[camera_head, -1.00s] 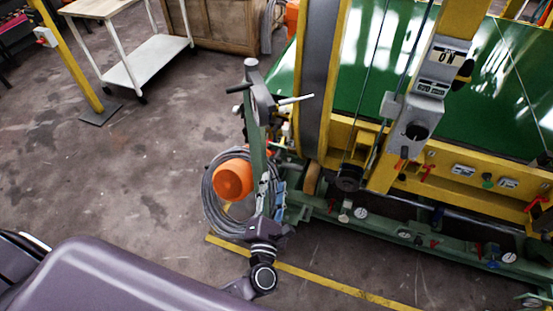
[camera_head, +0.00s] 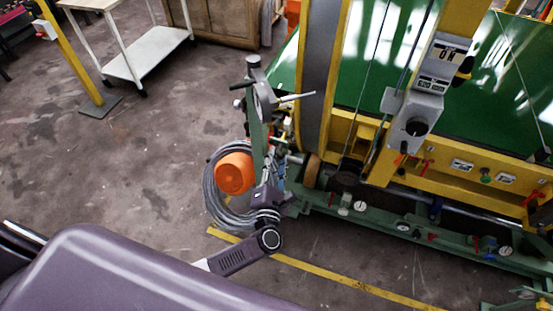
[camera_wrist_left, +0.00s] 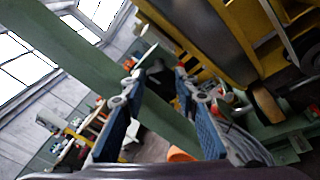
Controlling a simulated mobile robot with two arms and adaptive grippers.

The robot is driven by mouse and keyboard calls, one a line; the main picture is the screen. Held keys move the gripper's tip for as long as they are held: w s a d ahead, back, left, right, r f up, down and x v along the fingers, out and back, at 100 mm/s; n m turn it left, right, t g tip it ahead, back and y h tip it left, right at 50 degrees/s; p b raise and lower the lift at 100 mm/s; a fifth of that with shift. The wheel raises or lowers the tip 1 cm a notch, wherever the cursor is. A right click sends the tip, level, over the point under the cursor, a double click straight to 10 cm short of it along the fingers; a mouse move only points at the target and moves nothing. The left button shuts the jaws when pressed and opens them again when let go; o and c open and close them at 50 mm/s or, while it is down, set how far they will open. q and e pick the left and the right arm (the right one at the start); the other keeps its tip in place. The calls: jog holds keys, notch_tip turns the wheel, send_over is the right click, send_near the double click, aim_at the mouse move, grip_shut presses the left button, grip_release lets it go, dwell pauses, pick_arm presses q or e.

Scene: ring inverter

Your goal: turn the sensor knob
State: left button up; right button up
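A grey control box (camera_head: 425,105) with a small display is fixed on the yellow upright of the machine. A round black knob (camera_head: 416,127) sits on its lower part; I take this as the sensor knob. My left gripper (camera_head: 270,178) is beside the green post, well to the left of the knob and apart from it. In the left wrist view its two blue-padded fingers (camera_wrist_left: 158,78) are spread, with the green post (camera_wrist_left: 165,115) crossing behind the gap. I cannot pick out the knob in that view. My right gripper is not in view.
The green post (camera_head: 257,130) carries a round dial and a white-tipped lever. An orange part (camera_head: 235,173) and coiled grey cable (camera_head: 215,205) are close to the gripper. A green base rail with gauges runs right. Open floor lies left, with a white cart (camera_head: 150,55) beyond.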

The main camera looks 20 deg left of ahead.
pick_arm(q)
jog(key=c, duration=0.4)
jog(key=shift+f, duration=0.1)
jog(key=shift+c, duration=0.2)
jog(key=shift+f+m+y+b, duration=0.25)
jog(key=shift+m+b, duration=0.35)
jog(key=shift+b, duration=0.4)
jog(key=m+t+y+b, duration=0.1)
jog(key=m+y+b, duration=0.1)
jog(key=m+b, duration=0.1)
jog(key=shift+d+f+b, duration=0.1)
jog(key=shift+f+b, duration=0.05)
jog(key=shift+b, duration=0.45)
jog(key=m+t+b, duration=0.1)
jog(key=m+b, duration=0.2)
jog(key=m, duration=0.1)
jog(key=shift+t, duration=0.3)
jog(key=shift+m+b, duration=0.3)
jog(key=shift+b, duration=0.05)
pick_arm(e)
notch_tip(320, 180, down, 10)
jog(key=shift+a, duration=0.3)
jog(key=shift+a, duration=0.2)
